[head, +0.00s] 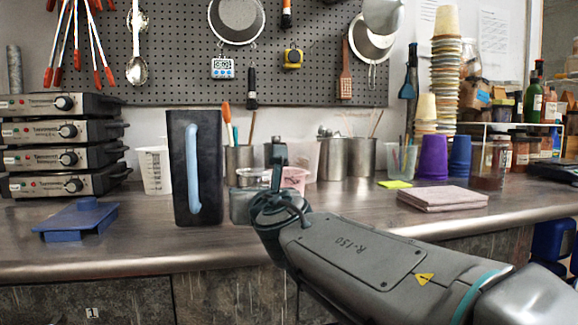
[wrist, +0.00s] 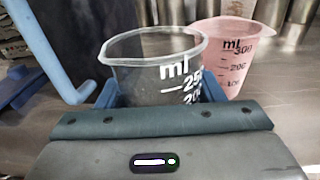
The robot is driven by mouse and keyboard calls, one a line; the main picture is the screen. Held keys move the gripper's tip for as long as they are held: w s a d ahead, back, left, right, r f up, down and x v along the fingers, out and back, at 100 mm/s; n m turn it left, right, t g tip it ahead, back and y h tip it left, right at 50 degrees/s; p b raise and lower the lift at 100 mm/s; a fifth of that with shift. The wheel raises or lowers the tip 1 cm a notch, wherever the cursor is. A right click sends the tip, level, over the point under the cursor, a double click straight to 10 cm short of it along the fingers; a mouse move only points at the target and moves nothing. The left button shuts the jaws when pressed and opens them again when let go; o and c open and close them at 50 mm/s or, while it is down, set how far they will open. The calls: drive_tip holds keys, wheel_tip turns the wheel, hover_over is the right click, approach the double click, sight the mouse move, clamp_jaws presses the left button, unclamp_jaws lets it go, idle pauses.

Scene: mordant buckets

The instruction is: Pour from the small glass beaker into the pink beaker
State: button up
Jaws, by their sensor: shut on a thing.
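The pink beaker (wrist: 236,60) stands upright just right of and behind the glass beaker in the wrist view. In the head view the pink beaker (head: 294,180) shows partly behind my gripper. I cannot tell what the glass beaker contains.
A tall black container with a light blue handle (head: 195,165) stands just left of the glass beaker. Metal pots (head: 361,158) stand behind. A folded pink cloth (head: 443,197) lies to the right and a blue tray (head: 76,220) to the left.

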drive_tip(key=p, duration=0.2)
drive_tip(key=r+m+g+p, duration=0.1)
drive_tip(key=p, duration=0.1)
drive_tip(key=shift+w+d+r+p, duration=0.15)
drive_tip(key=shift+w+r+p, duration=0.15)
drive_tip(key=shift+p, duration=0.1)
drive_tip(key=r+p, duration=0.2)
drive_tip(key=p, duration=0.3)
drive_tip(key=w+r+m+g+p, duration=0.1)
drive_tip(key=r+p, duration=0.1)
drive_tip(key=p, duration=0.3)
drive_tip(key=d+r+g+p, duration=0.1)
drive_tip(key=r+p, duration=0.1)
drive_tip(key=p, duration=0.3)
drive_tip(key=shift+w+r+m+h, duration=0.2)
drive_tip(key=shift+r+m+h, duration=0.1)
drive_tip(key=p, duration=0.3)
drive_tip(key=shift+w+m+g, duration=0.4)
drive_tip(key=shift+w+d+r+m+g+p, duration=0.3)
drive_tip(key=shift+w+g+p, duration=0.15)
drive_tip(key=shift+p, duration=1.45)
drive_tip(key=shift+r+m+g+p, duration=0.4)
drive_tip(key=shift+g+p, duration=0.35)
drive_tip(key=shift+p, duration=1.6)
drive_tip(key=shift+f+m+g+p, duration=0.45)
drive_tip(key=shift+g+p, duration=0.25)
drive_tip(key=shift+p, duration=0.75)
